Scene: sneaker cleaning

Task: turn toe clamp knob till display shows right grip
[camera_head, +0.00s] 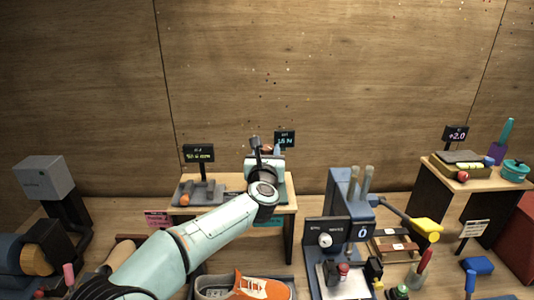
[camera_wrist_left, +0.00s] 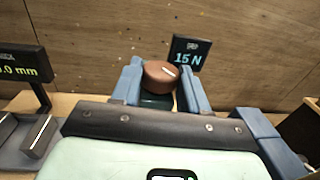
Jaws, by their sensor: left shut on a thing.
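The toe clamp knob (camera_wrist_left: 160,73) is brown and round with a white pointer line, and sits between my left gripper's blue fingers in the wrist view. My left gripper (camera_wrist_left: 161,84) is shut on it. A small dark display (camera_wrist_left: 189,54) behind the knob reads 15 N, with a smaller line above it too small to read. In the head view my left gripper (camera_head: 266,152) reaches to the back table, and its wrist hides most of the clamp. The display (camera_head: 285,140) stands just behind it. My right gripper is not in view.
An orange and white sneaker (camera_head: 254,289) lies at the front. Left of the clamp stands a grey gauge (camera_head: 200,190) with a mm display (camera_head: 199,153). A blue machine (camera_head: 345,200) with a yellow-ended lever (camera_head: 426,229) stands to the right. A wooden wall is close behind.

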